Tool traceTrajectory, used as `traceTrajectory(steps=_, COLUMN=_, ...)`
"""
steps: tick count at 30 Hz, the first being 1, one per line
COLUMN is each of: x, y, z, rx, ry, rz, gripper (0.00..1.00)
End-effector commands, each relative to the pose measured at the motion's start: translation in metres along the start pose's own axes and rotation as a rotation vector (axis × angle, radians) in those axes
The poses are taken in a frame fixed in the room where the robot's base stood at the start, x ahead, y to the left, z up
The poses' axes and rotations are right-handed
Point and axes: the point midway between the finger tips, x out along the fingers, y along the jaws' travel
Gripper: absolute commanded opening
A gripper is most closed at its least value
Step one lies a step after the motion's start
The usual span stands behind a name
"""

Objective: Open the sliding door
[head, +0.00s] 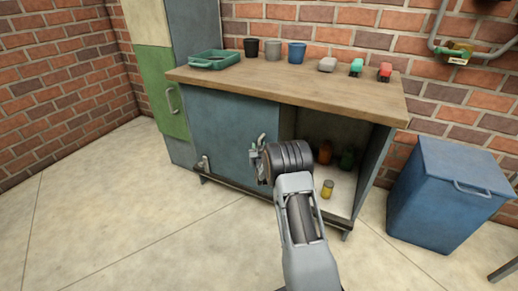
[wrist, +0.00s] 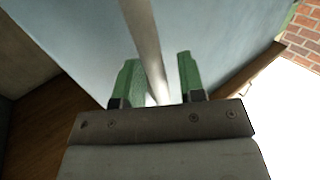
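The blue-grey sliding door (head: 225,118) covers the left part of the cabinet under the workbench; the right part is uncovered. Its metal bar handle (head: 262,141) stands near the door's right edge. In the wrist view the handle (wrist: 143,35) runs down between the two green fingers in front of the pale blue door (wrist: 85,35). My gripper (head: 256,156) is at the handle, with my wrist hiding part of the door edge. In the wrist view my gripper (wrist: 160,82) is open, its fingers apart on either side of the bar, with a gap visible at the right finger.
Bottles, one a yellow jar (head: 327,189), stand inside the open compartment. A blue bin (head: 445,195) stands to the right. The floor (head: 130,225) at front left is clear.

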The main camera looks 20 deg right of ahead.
Motion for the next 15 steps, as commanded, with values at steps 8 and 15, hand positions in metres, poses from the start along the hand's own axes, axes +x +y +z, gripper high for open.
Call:
traceTrajectory(steps=8, x=0.000, y=0.001, z=-0.001, rx=0.000, ry=0.003, rz=0.002, gripper=0.41)
traceTrajectory(steps=15, x=-0.024, y=0.000, z=-0.004, rx=0.000, ry=0.001, rz=0.001, gripper=0.41)
